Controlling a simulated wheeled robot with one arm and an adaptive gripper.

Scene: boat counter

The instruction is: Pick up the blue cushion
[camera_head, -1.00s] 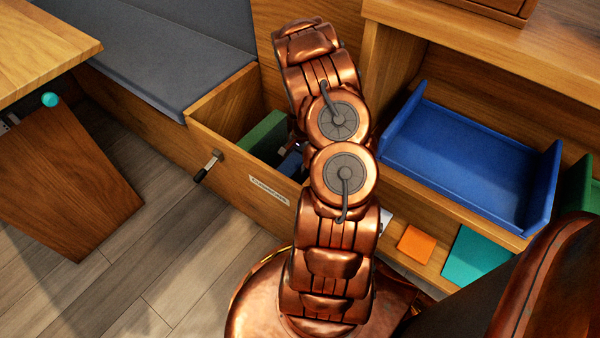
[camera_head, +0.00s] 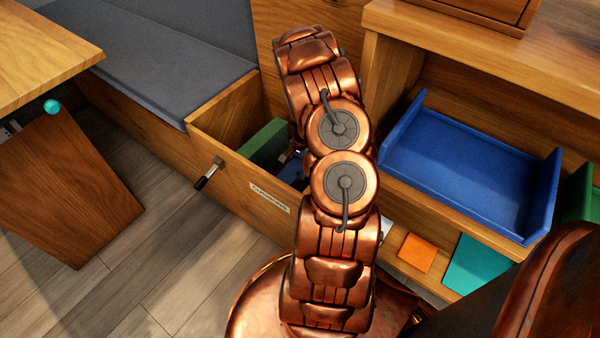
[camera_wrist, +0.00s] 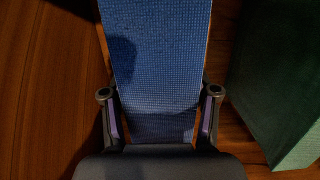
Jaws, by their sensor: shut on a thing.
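The blue cushion (camera_wrist: 160,60) fills the middle of the wrist view, with a woven surface. My gripper (camera_wrist: 160,98) has one finger on each side of it and is shut on it. In the head view my arm covers most of the open wooden drawer (camera_head: 240,178), and a small bit of blue shows inside it beside the arm. I cannot tell there whether the cushion touches the drawer floor.
A green block-like thing (camera_wrist: 285,85) stands right of the cushion in the drawer; it also shows in the head view (camera_head: 263,143). A blue tray (camera_head: 460,165) sits on the right shelf. Orange (camera_head: 416,252) and teal (camera_head: 478,262) pieces lie below it. A grey bench (camera_head: 165,55) is behind left.

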